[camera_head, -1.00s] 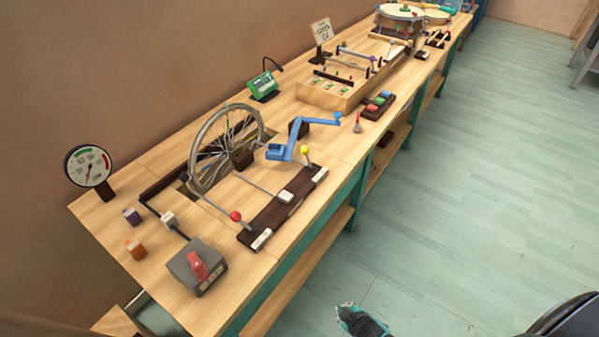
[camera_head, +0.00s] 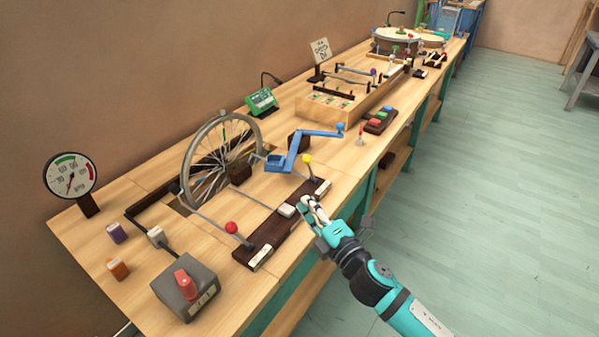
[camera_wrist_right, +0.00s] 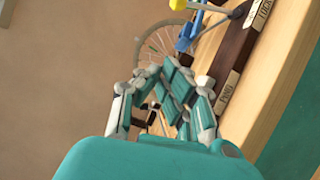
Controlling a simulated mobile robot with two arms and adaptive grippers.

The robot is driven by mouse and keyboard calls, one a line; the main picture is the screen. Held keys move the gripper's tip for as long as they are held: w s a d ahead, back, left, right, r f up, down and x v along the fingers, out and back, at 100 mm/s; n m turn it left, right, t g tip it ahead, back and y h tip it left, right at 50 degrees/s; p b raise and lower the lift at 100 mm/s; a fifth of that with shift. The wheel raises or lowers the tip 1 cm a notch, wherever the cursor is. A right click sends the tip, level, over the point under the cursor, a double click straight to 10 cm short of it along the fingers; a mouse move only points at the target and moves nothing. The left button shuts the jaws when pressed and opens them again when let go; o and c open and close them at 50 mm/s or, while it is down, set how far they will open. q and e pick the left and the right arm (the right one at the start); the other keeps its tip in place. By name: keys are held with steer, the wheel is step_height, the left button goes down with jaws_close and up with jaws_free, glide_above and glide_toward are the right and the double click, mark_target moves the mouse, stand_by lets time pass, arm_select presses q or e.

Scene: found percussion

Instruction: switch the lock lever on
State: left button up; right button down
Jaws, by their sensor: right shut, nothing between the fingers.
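A dark wooden base (camera_head: 268,232) near the bench's front edge bears a lever with a yellow knob (camera_head: 307,159) and a lever with a red knob (camera_head: 231,227). My right gripper (camera_head: 310,204) is shut and empty at the bench's front edge, beside the base and nearer me than the yellow-knobbed lever. In the right wrist view the yellow knob (camera_wrist_right: 178,4) shows at the top, beyond the fingers (camera_wrist_right: 170,95). My left gripper is not in view.
A bicycle wheel (camera_head: 186,171) and a blue crank (camera_head: 297,149) stand behind the base. A grey box (camera_head: 184,290) with a red switch sits at the near left, and a round gauge (camera_head: 70,177) at the far left.

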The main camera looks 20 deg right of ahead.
mark_target(310, 169)
steer(key=w+d+r+p, duration=0.1)
steer(key=w, duration=1)
steer(key=shift+w+d, duration=0.15)
steer(key=shift+w, duration=0.15)
steer(key=shift+r+p, duration=0.2)
steer(key=shift+p, duration=0.15)
